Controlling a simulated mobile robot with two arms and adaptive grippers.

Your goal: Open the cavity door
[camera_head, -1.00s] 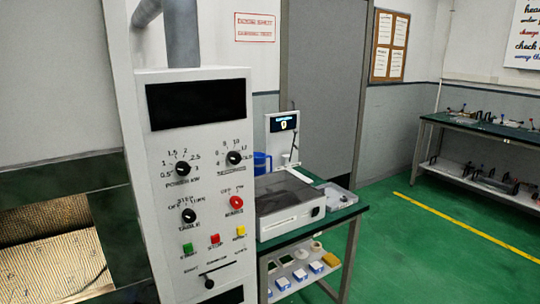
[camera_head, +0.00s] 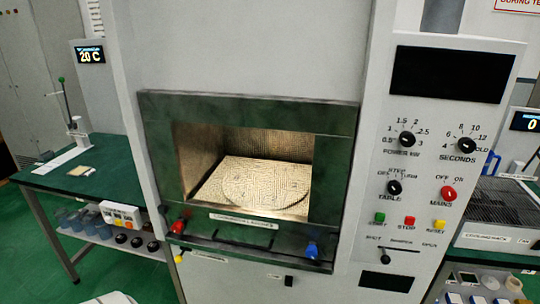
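The microwave generator's cavity front has a dark green frame (camera_head: 335,150) around a wide rectangular opening or window. The lit, mesh-textured cavity (camera_head: 250,190) shows through it, with a round plate (camera_head: 265,186) on its floor. I cannot tell whether clear glass covers it. A dark horizontal bar (camera_head: 245,246) runs along the lower green part, below a white label. A red knob (camera_head: 178,227) is at its lower left and a blue knob (camera_head: 312,251) at its lower right. Neither of my grippers shows.
The control panel (camera_head: 445,130) with dials and buttons stands right of the cavity. A green-topped table (camera_head: 50,180) with a 20 C display (camera_head: 90,55) is at the left. Another bench with a grey-topped unit (camera_head: 495,220) is at the right edge. Green floor shows at lower left.

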